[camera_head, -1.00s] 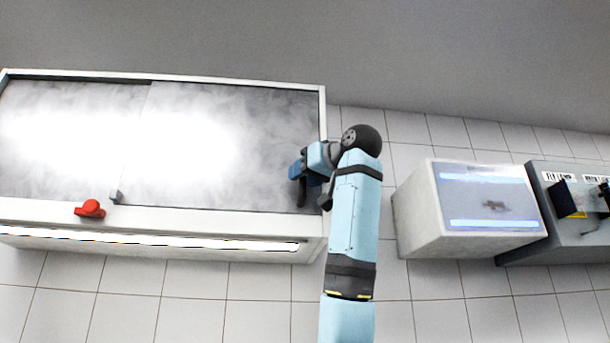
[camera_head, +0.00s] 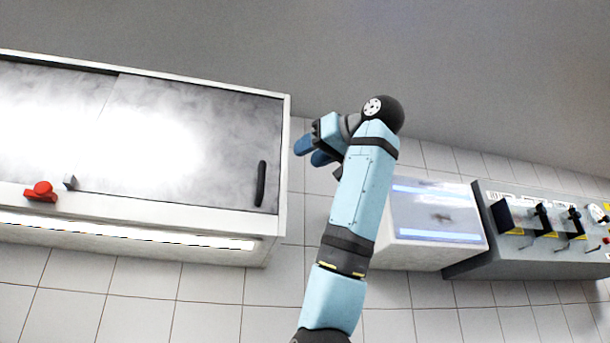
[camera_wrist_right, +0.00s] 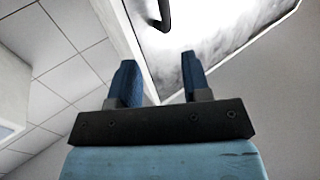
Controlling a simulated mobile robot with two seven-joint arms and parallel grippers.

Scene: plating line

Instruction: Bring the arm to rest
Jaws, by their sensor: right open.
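My right arm (camera_head: 362,195) rises from the bottom of the head view and bends at the top towards the left. My right gripper (camera_head: 305,152) is open and empty, just right of the large cabinet's right edge and apart from its black handle. In the right wrist view its two blue fingers (camera_wrist_right: 158,82) stand apart with nothing between them. My left gripper is not in view.
A white cabinet (camera_head: 283,150) with cloudy glass sliding panels, a black handle (camera_head: 261,184) and a red knob (camera_head: 42,190) fills the left. A smaller white box (camera_head: 400,250) and a grey control unit (camera_head: 480,262) with switches stand at right.

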